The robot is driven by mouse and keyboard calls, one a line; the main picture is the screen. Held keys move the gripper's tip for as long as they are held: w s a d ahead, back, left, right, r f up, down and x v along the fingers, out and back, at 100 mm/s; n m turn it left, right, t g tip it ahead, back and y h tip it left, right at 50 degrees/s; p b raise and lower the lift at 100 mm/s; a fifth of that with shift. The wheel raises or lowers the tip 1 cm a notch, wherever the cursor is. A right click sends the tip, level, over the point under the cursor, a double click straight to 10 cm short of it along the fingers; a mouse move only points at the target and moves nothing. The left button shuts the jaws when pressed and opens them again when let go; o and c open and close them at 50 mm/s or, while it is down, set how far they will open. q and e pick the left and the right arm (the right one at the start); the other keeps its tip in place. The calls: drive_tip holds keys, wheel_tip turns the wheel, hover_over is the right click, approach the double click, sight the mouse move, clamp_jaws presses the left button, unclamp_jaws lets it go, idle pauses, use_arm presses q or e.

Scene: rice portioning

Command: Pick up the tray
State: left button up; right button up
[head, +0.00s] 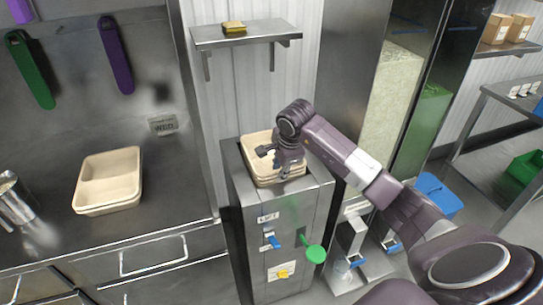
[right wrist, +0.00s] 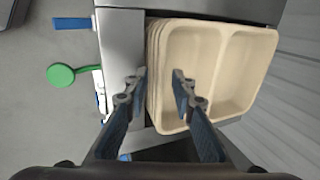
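A stack of beige two-compartment trays (head: 258,146) sits in the top opening of the steel dispenser (head: 285,220). The stack also shows in the right wrist view (right wrist: 205,125). My right gripper (head: 273,153) is over the near part of the stack. In the right wrist view, the open fingers (right wrist: 159,73) stand on either side of the stack's edge, one over the top tray and one outside it. I cannot tell whether they touch it. Another beige tray (head: 94,206) lies on the steel counter at the left. My left gripper is not in view.
A steel shelf (head: 215,39) with a yellow item hangs above the dispenser. A tall cabinet with glass panels is right of the dispenser.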

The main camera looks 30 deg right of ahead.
drive_tip(key=shift+c, duration=0.2)
drive_tip(key=c, duration=0.5)
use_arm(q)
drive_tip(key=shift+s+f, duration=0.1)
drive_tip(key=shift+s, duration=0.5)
use_arm(e)
drive_tip(key=shift+r, duration=0.1)
clamp_jaws()
